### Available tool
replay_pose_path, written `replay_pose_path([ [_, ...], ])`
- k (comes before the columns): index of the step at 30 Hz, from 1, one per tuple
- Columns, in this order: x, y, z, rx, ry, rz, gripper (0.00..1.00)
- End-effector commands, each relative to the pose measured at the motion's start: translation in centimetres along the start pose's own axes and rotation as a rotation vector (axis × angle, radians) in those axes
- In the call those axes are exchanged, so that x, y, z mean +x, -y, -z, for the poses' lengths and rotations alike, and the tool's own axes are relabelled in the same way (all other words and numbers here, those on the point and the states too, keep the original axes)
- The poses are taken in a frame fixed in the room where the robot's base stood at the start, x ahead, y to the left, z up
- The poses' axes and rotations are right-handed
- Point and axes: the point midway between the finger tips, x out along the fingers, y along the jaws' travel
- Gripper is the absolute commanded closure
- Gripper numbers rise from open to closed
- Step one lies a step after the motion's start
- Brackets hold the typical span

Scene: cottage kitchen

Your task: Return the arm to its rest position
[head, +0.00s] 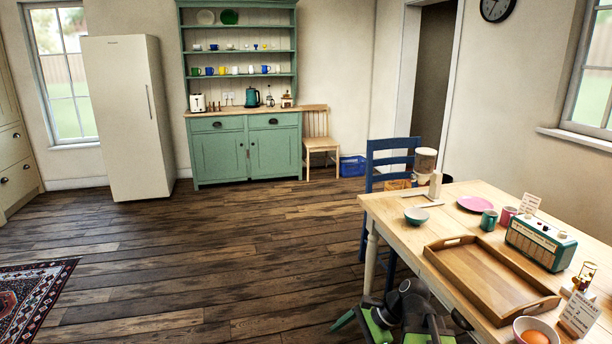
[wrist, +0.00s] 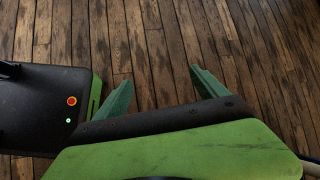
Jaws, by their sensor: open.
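My gripper (wrist: 160,88) shows in the wrist view with its two green fingers spread apart and nothing between them. Bare floorboards lie beyond the fingertips. In the head view my green and black arm is low at the bottom edge, beside the left side of the wooden table (head: 385,207). Part of the arm is cut off by the picture's edge. My dark base with a red button shows at the left of the wrist view.
The table holds a wooden tray (head: 447,243), a teal bowl (head: 416,216), a pink plate (head: 475,203), a radio (head: 540,242) and a bowl with eggs (head: 522,327). A blue chair (head: 392,144) stands behind it. The wooden floor (head: 230,255) to the left is clear.

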Motion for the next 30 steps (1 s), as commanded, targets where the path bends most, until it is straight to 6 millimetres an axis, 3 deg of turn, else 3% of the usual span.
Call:
replay_pose_path([
  [3, 3.6, -1.5, -1.4, -0.266, -0.116, -0.144, 0.18],
  [6, 4.7, -2.9, -0.5, -0.522, -0.229, -0.280, 0.18],
  [12, 1.8, -4.9, 4.8, -0.911, -0.385, -0.526, 0.18],
  [16, 0.6, -5.1, 6.3, -1.158, -0.377, -0.645, 0.18],
  [18, -1.8, -4.3, 4.6, -1.185, -0.367, -0.650, 0.18],
  [30, -10.7, -1.1, -2.2, -1.180, -0.366, -0.646, 0.18],
])
